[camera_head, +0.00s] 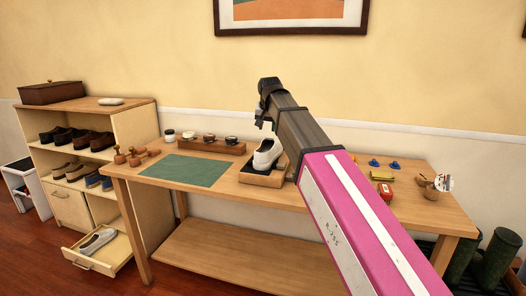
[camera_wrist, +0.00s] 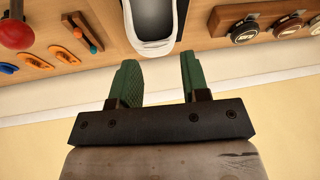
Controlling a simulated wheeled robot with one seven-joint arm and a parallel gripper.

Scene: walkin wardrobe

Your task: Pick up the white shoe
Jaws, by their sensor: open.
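A white shoe (camera_head: 267,154) with a dark inside rests on a small wooden stand (camera_head: 262,179) on the table. In the wrist view the shoe (camera_wrist: 153,47) is at the top centre, and part of it is cut off by the frame edge. My gripper (camera_head: 263,122) is above the shoe in the head view. In the wrist view its green fingers (camera_wrist: 158,59) are spread with nothing between them, and the shoe shows just beyond the fingertips. A second pale shoe (camera_head: 98,241) lies in an open drawer at the lower left.
The table (camera_head: 220,203) holds a green mat (camera_head: 187,170), a wooden rack of round tins (camera_head: 212,145), brushes (camera_head: 130,156) and small coloured items at the right. A shoe shelf (camera_head: 126,104) with dark shoes stands left; its open drawer (camera_head: 99,262) juts out. Green boots (camera_head: 496,258) stand right.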

